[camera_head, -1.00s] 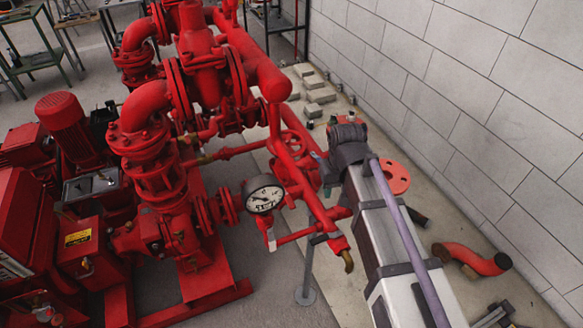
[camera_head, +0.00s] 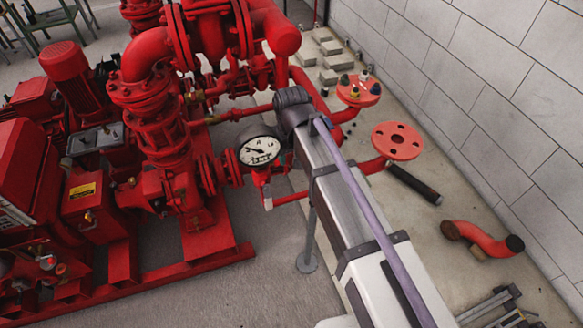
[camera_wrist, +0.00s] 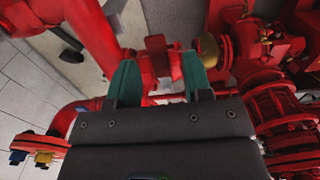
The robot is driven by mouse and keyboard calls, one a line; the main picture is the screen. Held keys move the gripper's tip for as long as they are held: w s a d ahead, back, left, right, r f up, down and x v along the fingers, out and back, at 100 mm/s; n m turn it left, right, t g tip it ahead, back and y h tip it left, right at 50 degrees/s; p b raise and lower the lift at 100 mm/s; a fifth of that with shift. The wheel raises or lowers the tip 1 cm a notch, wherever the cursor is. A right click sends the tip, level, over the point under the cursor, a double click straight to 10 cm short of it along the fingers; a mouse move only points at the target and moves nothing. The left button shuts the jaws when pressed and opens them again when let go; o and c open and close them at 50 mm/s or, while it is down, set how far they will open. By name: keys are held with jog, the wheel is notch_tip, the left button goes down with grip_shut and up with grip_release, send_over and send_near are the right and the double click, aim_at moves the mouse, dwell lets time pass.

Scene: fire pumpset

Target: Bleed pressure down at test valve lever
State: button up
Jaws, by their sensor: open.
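My gripper (camera_wrist: 160,72) shows in the wrist view with two teal fingers spread apart. A red fitting (camera_wrist: 156,45) lies between and beyond the fingertips; I cannot tell whether it is the test valve lever or whether the fingers touch it. A brass fitting (camera_wrist: 207,50) sits just right of the right finger. In the head view my fingers are hidden behind the end of my arm. A round white pressure gauge (camera_head: 260,150) stands left of my arm, with a thin red pipe (camera_head: 290,198) below it that runs behind my arm. No lever is clearly visible in the head view.
Red pump pipework (camera_head: 155,110) fills the left. Right of my arm are a red flange (camera_head: 410,150), a dark pipe (camera_head: 415,184) and a loose red elbow (camera_head: 480,238) on the floor. A block wall (camera_head: 500,100) bounds the right side.

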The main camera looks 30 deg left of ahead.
jog(key=shift+f, duration=0.35)
jog(key=shift+c, duration=0.3)
grip_shut()
